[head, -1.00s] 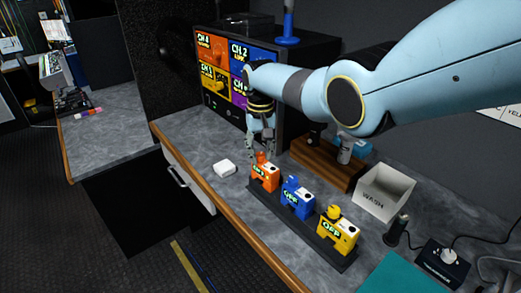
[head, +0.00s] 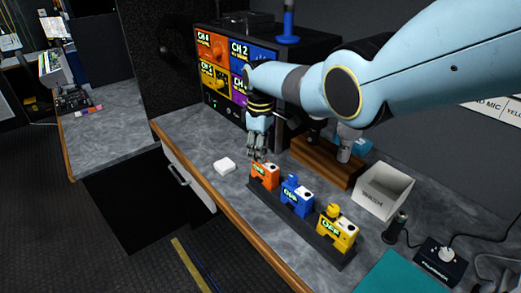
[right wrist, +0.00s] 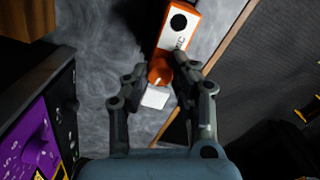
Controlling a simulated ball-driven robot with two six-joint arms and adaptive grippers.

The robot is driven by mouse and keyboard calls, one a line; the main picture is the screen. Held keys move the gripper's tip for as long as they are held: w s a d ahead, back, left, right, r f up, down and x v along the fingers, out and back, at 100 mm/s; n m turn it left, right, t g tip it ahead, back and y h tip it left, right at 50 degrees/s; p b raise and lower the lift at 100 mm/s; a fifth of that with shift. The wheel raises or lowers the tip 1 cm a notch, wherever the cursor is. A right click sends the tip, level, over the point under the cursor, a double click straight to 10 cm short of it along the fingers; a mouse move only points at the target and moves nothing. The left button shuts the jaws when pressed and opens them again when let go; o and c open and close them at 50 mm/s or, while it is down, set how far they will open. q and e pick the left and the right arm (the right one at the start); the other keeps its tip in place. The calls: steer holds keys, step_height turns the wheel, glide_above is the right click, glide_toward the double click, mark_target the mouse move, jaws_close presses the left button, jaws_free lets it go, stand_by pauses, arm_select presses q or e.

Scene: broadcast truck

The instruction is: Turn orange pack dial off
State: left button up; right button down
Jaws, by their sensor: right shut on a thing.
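The orange pack (head: 265,176) stands at the left end of a dark rack, its label too small to read surely. My right gripper (head: 257,155) comes down from above onto its top and is shut on the orange dial. In the right wrist view the fingers (right wrist: 163,74) sit on either side of the orange dial (right wrist: 158,76), which has a pale pointer mark. My left gripper is in neither view.
A blue pack (head: 296,195) and a yellow pack (head: 335,233) share the rack (head: 285,214). A white bin (head: 385,190) and wooden block (head: 325,165) stand behind. A channel monitor (head: 224,110) is close behind the gripper.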

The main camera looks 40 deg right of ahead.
steer(key=shift+n, duration=0.9)
steer(key=c, duration=1.1)
jaws_free()
steer(key=shift+r, duration=0.1)
steer(key=shift+r, duration=0.35)
step_height(320, 180, up, 11)
steer(key=shift+r, duration=0.1)
steer(key=shift+f, duration=0.2)
